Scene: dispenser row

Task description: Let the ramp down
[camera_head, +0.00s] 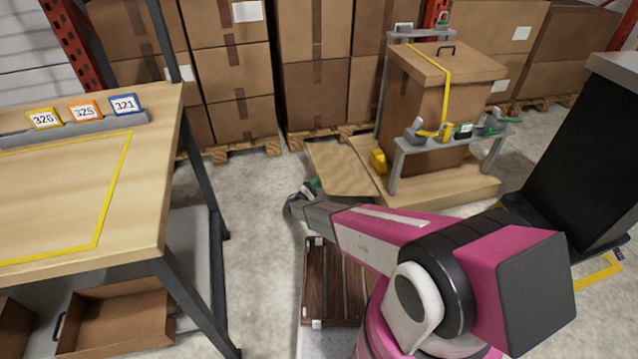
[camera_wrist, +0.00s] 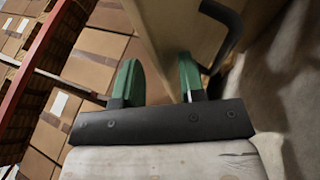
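The ramp (camera_head: 340,168) is a tan board at the left side of a low wooden platform (camera_head: 440,190). It looks tilted, but its exact angle is hard to tell. My gripper (camera_head: 308,190) is at the ramp's near left edge. In the wrist view my gripper (camera_wrist: 158,82) has its two green fingers apart, with no grip on anything visible. A pale wooden panel, apparently the ramp (camera_wrist: 165,30), lies just beyond the fingers. A dark bar handle (camera_wrist: 225,35) shows on its right. I cannot tell whether the fingers touch the panel.
A yellow block (camera_head: 378,161) sits beside the ramp. A workbench (camera_head: 140,190) is at left, a dark slatted piece (camera_head: 330,285) below my arm. Floor between bench and ramp is clear.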

